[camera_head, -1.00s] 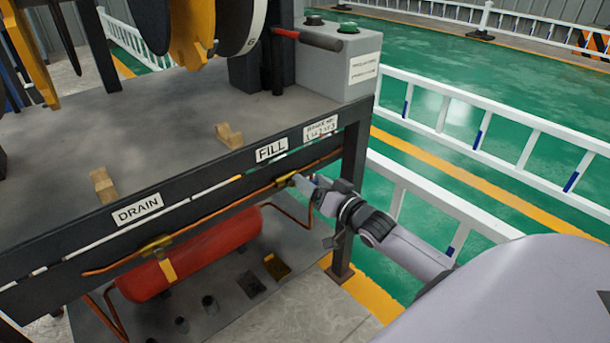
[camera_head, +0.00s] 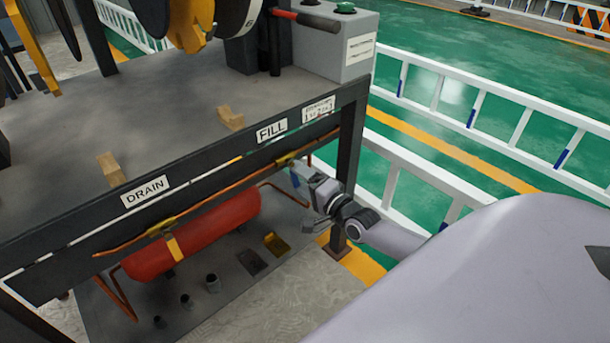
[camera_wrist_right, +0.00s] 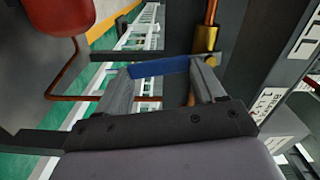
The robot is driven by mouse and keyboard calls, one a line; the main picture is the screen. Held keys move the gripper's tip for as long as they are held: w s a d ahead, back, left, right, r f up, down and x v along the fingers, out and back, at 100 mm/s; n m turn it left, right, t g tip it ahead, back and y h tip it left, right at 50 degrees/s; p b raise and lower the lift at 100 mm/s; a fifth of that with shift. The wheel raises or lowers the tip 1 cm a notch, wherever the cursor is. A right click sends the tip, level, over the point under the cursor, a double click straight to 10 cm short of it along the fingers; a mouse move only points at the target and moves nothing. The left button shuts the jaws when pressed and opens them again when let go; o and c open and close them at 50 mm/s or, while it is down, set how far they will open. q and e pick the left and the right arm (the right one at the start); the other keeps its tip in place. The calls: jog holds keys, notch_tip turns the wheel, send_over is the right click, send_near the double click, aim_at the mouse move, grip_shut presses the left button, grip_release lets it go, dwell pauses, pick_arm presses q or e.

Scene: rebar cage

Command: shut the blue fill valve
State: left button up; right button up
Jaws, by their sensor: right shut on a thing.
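The blue fill valve handle (camera_wrist_right: 158,67) lies between the fingers of my right gripper (camera_wrist_right: 160,82) in the right wrist view. It reaches out crosswise from the brass valve body (camera_wrist_right: 205,40) on the copper pipe. In the head view my right gripper (camera_head: 303,177) is just below and right of the brass fill valve (camera_head: 287,159), under the FILL label (camera_head: 272,130). Only a small blue piece of the handle (camera_head: 295,180) shows there, with the rest hidden by the gripper. My left gripper is not in view.
The DRAIN label (camera_head: 145,190) and a brass drain valve (camera_head: 160,228) with a yellow piece hanging down are to the left. A red tank (camera_head: 225,222) lies below the pipe. A dark table leg (camera_head: 348,150) stands close right of my gripper. White railings (camera_head: 480,95) are beyond.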

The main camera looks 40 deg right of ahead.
jog(key=shift+a+f+m, duration=0.1)
jog(key=shift+a+m, duration=0.35)
jog(key=shift+m, duration=0.55)
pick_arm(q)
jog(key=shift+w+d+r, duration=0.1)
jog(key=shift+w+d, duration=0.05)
pick_arm(e)
jog(key=shift+a+m, duration=0.15)
jog(key=shift+m, duration=0.15)
jog(key=o, duration=1.5)
jog(key=shift+s, duration=0.55)
pick_arm(q)
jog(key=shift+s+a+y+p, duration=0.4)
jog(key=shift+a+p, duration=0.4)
jog(key=shift+p, duration=0.15)
pick_arm(e)
jog(key=shift+s+d, duration=0.15)
jog(key=shift+s, duration=1.4)
jog(key=shift+s+d, duration=0.15)
jog(key=shift+s, duration=1.35)
